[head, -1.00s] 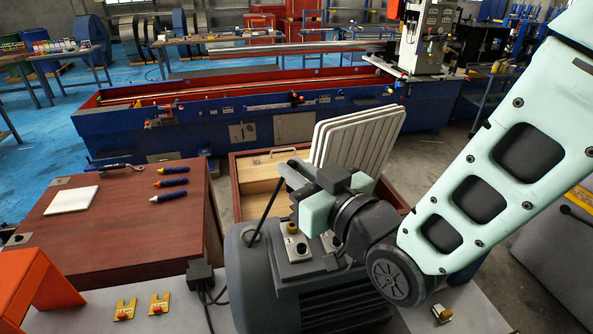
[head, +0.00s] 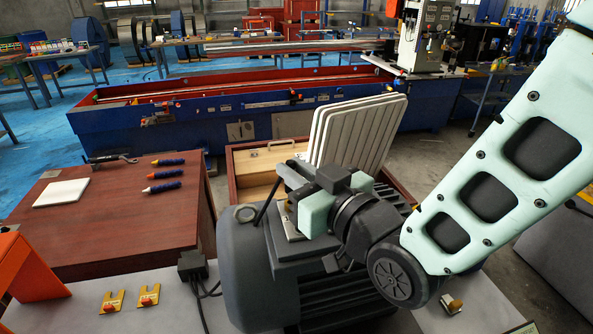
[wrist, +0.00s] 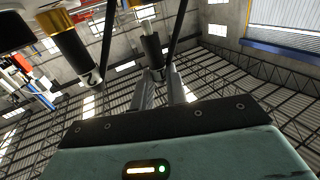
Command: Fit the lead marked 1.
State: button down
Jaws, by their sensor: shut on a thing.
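My gripper (head: 288,174) is over the top of the grey motor (head: 245,275), close above its terminal box and partly hiding it. In the wrist view, the gripper's two fingers (wrist: 160,88) are shut on a dark cylindrical lead end (wrist: 152,48) with a pale tip. Its mark cannot be read. Beside it on the left is a black lead end (wrist: 75,52) with a gold collar and a mark like a 2, outside the fingers. A black cable (head: 266,196) rises beside the gripper in the head view. Contact between the held lead and a terminal is hidden.
Pale panels (head: 355,130) stand in a wooden crate (head: 262,160) just behind the gripper. Two yellow forked pieces (head: 146,296) lie in front.

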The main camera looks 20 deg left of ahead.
jog(key=shift+f+b, duration=1.2)
jog(key=shift+b, duration=0.3)
dwell(0.6)
jog(key=c, duration=1.3)
grip_release()
jog(key=shift+d, duration=0.1)
